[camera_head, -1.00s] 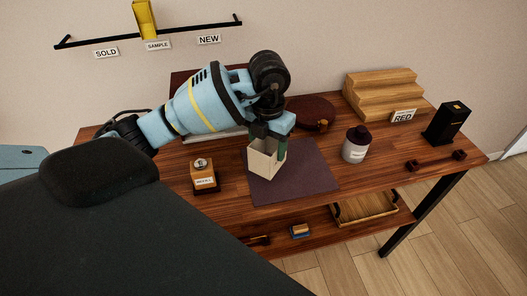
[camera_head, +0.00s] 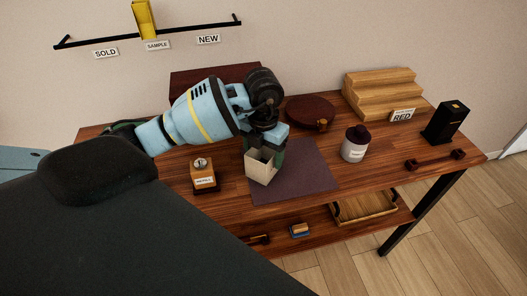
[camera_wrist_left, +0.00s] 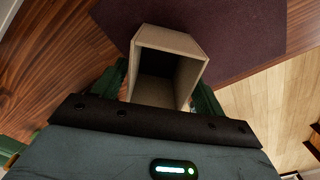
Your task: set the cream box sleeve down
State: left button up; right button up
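The cream box sleeve (camera_head: 261,168) is an open-ended, box-shaped tube at the left part of the dark purple mat (camera_head: 308,172). My left gripper (camera_head: 267,148) comes down on it from above, with green fingers on either side. In the left wrist view the sleeve (camera_wrist_left: 168,58) sits between the two fingers (camera_wrist_left: 160,88), its open end toward the camera and its inside dark and empty. The gripper looks shut on it. I cannot tell whether the sleeve's lower edge touches the mat. My right gripper is not in view.
A wooden block with a small label (camera_head: 204,177) stands left of the mat. A white jar with a dark lid (camera_head: 355,144) stands right of it. A round dark red piece (camera_head: 309,112) lies behind. Wooden steps (camera_head: 383,93) and a black box (camera_head: 446,122) are farther right.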

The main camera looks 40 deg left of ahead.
pick_arm(q)
jog(key=shift+o, duration=0.7)
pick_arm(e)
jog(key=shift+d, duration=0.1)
pick_arm(q)
jog(key=shift+r, duration=0.3)
notch_tip(320, 180, up, 12)
jog(key=p, duration=0.1)
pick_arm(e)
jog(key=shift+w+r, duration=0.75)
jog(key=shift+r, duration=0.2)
pick_arm(q)
jog(key=shift+f, duration=0.2)
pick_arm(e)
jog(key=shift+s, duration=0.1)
